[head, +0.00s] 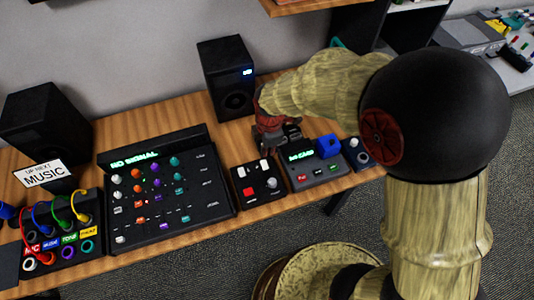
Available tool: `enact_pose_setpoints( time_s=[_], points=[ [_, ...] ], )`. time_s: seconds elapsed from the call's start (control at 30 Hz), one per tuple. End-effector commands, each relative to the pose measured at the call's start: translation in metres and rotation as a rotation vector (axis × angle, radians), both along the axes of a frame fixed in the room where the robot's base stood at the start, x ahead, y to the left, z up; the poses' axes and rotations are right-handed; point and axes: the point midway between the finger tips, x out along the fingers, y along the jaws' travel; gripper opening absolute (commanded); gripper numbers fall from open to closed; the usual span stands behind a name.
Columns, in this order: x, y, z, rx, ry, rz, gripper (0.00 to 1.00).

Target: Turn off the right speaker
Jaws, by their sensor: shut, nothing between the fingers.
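The right speaker (226,80) is a black box standing upright at the back of the wooden table. A small blue-white light (247,72) glows on its upper front. The left speaker (43,125) stands at the left end, with no lit light that I can see. My gripper (268,148) is shut and empty. It points down in front of the right speaker and to its right, above the back of the small control boxes. My arm comes in from the right. I cannot tell whether the gripper touches anything.
A mixer (165,190) reading "NO SIGNAL" fills the table's middle. A patch box with coloured cables (62,235) sits left. A box with red and white buttons (258,186) and a green-display box (318,172) stand below my gripper. Bare wood (170,118) lies between the speakers.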

Motion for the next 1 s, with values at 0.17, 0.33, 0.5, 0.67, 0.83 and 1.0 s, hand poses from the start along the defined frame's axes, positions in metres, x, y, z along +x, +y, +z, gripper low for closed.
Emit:
enact_pose_setpoints(
  time_s=[0.17, 0.33, 0.5, 0.67, 0.83, 1.0],
  points=[
    [-0.002, 0.0, 0.02, 0.0, 0.0, 0.0, 0.0],
    [-0.003, -0.001, 0.024, 0.0, 0.0, 0.0, 0.0],
    [-0.003, -0.001, 0.024, 0.0, 0.0, 0.0, 0.0],
    [-0.001, 0.0, 0.025, 0.001, -0.003, 0.001, 0.0],
    [0.008, 0.007, 0.029, 0.003, -0.011, 0.001, 0.0],
    [0.009, 0.008, 0.031, 0.003, -0.01, 0.001, 0.0]
  ],
)
